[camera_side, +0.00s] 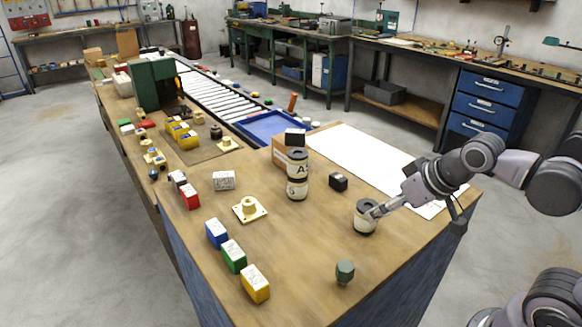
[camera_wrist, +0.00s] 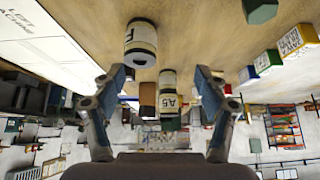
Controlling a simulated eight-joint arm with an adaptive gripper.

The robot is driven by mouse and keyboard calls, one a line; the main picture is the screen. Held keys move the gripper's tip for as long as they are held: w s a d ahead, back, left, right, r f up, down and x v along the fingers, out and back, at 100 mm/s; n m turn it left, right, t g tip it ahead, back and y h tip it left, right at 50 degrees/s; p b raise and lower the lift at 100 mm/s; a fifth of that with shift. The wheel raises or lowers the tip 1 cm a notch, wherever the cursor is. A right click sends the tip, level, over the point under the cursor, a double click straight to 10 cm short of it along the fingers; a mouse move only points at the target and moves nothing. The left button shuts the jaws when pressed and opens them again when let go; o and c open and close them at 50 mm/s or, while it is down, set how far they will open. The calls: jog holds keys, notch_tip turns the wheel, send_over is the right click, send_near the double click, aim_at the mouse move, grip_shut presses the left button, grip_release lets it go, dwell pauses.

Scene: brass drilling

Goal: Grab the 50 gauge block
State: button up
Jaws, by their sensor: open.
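Several small coloured blocks with printed faces stand on the wooden bench: blue (camera_side: 216,233), green (camera_side: 234,256), yellow (camera_side: 255,284), red (camera_side: 189,196) and white (camera_side: 223,180). Their print is too small to read, so I cannot tell which one is the 50 gauge block. My gripper (camera_side: 376,211) is at the bench's right side, beside a short black-and-cream cylinder (camera_side: 364,222); contact is unclear. In the wrist view my gripper (camera_wrist: 161,76) is open with nothing held.
A stack of labelled cylinders (camera_side: 298,180) stands mid-bench near a small black block (camera_side: 338,182). A dark green knob-like part (camera_side: 345,272) is near the front edge. A flanged yellow part (camera_side: 249,209) sits left.

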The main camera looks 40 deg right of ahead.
jog(key=w+d+r+m+g+h, duration=0.1)
jog(key=w+d+r+m+g, duration=0.1)
jog(key=w+r+m, duration=0.3)
jog(key=m+g+h, duration=0.3)
jog(key=m+g, duration=0.2)
jog(key=m, duration=0.7)
send_near(338, 177)
jog(key=x, duration=1)
jog(key=shift+d+f, duration=0.1)
jog(key=shift+f, duration=0.05)
grip_shut()
